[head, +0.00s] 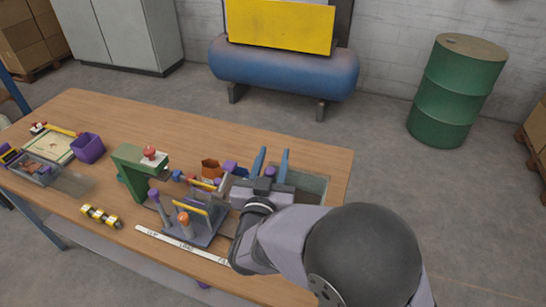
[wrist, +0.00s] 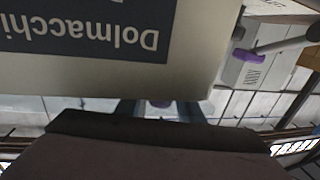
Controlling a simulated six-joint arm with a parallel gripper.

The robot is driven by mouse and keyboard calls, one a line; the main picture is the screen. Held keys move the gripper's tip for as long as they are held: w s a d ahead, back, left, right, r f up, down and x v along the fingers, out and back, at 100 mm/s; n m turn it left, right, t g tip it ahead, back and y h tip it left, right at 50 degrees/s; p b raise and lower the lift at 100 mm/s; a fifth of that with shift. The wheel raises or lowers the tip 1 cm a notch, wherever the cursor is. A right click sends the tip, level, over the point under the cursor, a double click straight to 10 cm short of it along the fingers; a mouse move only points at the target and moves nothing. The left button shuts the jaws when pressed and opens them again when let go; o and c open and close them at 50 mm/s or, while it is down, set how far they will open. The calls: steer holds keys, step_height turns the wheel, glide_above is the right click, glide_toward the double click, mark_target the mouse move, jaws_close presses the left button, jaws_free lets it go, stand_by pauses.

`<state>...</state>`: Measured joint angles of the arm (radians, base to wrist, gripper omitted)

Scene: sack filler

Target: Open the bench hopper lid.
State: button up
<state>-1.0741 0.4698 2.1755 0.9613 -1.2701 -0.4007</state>
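My gripper (head: 271,158) is over the right part of the bench, its two blue fingers apart. In the wrist view the fingers (wrist: 158,108) also stand apart, partly hidden by a pale box-like body (wrist: 210,50) with upside-down "Dolmacchi" lettering. A small purplish thing (wrist: 160,103) shows between them; I cannot tell whether they touch it. A grey-green box-like thing (head: 312,184) beside the gripper may be the bench hopper. My arm and gripper hide much of it, and I cannot make out its lid or whether that is open.
On the wooden bench (head: 235,137), a green stand with a red knob (head: 149,153), a grey rack with upright handles (head: 190,222) and an orange container (head: 211,168) stand left of my gripper. A purple cup (head: 88,148) is farther left. The bench's back strip is clear.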

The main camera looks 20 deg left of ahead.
mark_target(312, 188)
jaws_close()
steer(key=d+b, duration=0.2)
steer(key=d, duration=0.8)
steer(key=shift+d, duration=0.1)
steer(key=shift+o, duration=1.5)
jaws_free()
steer(key=shift+s, duration=0.1)
steer(key=shift+s+d+f+b, duration=0.15)
steer(key=shift+s+b, duration=0.95)
steer(key=shift+s, duration=0.15)
steer(key=shift+s+b, duration=0.1)
steer(key=shift+b, duration=1.1)
steer(key=shift+s+b, duration=0.2)
steer(key=shift+b, duration=1)
